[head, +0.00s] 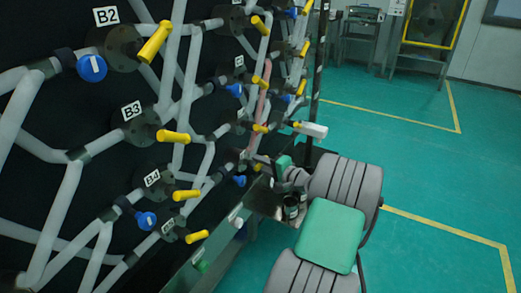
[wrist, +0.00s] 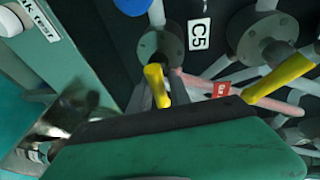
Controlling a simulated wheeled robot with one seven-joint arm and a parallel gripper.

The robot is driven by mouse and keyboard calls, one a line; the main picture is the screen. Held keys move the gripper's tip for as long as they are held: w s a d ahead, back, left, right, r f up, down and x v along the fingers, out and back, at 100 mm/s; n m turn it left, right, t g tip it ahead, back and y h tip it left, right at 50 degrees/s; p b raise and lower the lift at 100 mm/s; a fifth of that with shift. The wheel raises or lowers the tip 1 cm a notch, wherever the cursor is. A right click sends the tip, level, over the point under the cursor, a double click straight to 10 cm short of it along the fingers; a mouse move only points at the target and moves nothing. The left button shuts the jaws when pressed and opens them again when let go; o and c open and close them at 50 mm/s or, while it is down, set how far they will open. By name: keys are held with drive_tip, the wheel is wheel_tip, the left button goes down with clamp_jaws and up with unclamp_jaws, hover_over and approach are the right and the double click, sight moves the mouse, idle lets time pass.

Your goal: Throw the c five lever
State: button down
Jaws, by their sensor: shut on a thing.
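The C5 label (wrist: 199,34) is white with black lettering on the black panel in the wrist view. Left of it is a round dark valve flange (wrist: 160,47) with a yellow lever (wrist: 154,84), the C5 lever. My gripper (wrist: 156,97) is shut on this lever, with its dark fingers at either side of it. Its green and black body hides the lower part of the wrist view. In the head view my gripper (head: 268,166) reaches the panel's lower right part, beside a yellow lever (head: 257,167). The label there is too small to read.
Another yellow lever (wrist: 280,79) is close on the right in the wrist view, with a red tag (wrist: 221,89) near it. Grey pipes and several yellow and blue handles cover the panel. A green ledge (head: 215,250) runs along its foot. Open green floor (head: 430,180) lies right.

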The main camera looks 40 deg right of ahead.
drive_tip(key=m+p, duration=0.1)
drive_tip(key=p, duration=0.1)
drive_tip(key=f+m+g+p, duration=0.1)
drive_tip(key=m+p, duration=0.1)
drive_tip(key=p, duration=0.1)
drive_tip(key=shift+s+a+y, duration=0.1)
drive_tip(key=shift+a+y, duration=0.05)
drive_tip(key=shift+y, duration=0.25)
drive_tip(key=shift+a+f+m+g+y+p, duration=0.1)
drive_tip(key=shift+f+m+g+y+p, duration=0.2)
drive_tip(key=shift+m+p, duration=0.45)
drive_tip(key=shift+a+f+m+g+y+p, duration=0.1)
drive_tip(key=shift+f+m+g+y+p, duration=0.15)
drive_tip(key=shift+m+p, duration=0.45)
drive_tip(key=c, duration=1.6)
unclamp_jaws()
drive_tip(key=shift+o, duration=1.4)
drive_tip(key=shift+r, duration=0.3)
drive_tip(key=shift+d, duration=0.15)
